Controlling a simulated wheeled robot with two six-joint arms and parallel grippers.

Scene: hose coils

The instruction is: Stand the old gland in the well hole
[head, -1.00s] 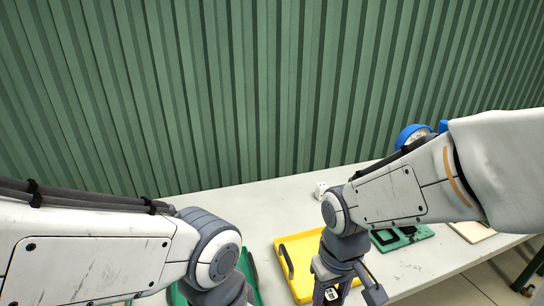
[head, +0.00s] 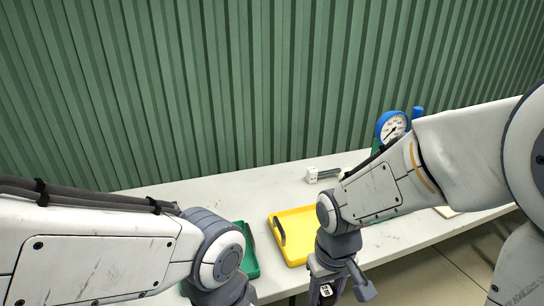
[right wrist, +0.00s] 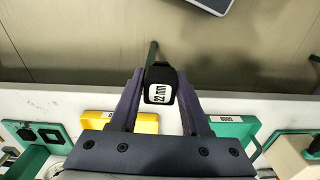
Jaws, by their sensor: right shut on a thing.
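My right gripper (right wrist: 160,100) is shut on a black piece (right wrist: 160,72) with a white label reading "22 mm". I cannot tell for sure that it is the old gland. A thin dark rod shows beyond it. In the right wrist view the piece is over the floor just off the table edge. In the head view only its small white label (head: 326,290) shows between the fingers. A green plate with dark square openings (right wrist: 34,138) lies on the table in the right wrist view; my right arm mostly hides it in the head view. My left gripper is below the head view.
A yellow tray (head: 276,226) and a green tray (head: 251,262) lie on the pale table (head: 200,193). Behind them are a white block with dark rods (head: 322,174) and a blue-rimmed gauge (head: 391,126). A green corrugated wall (head: 200,90) stands behind the table.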

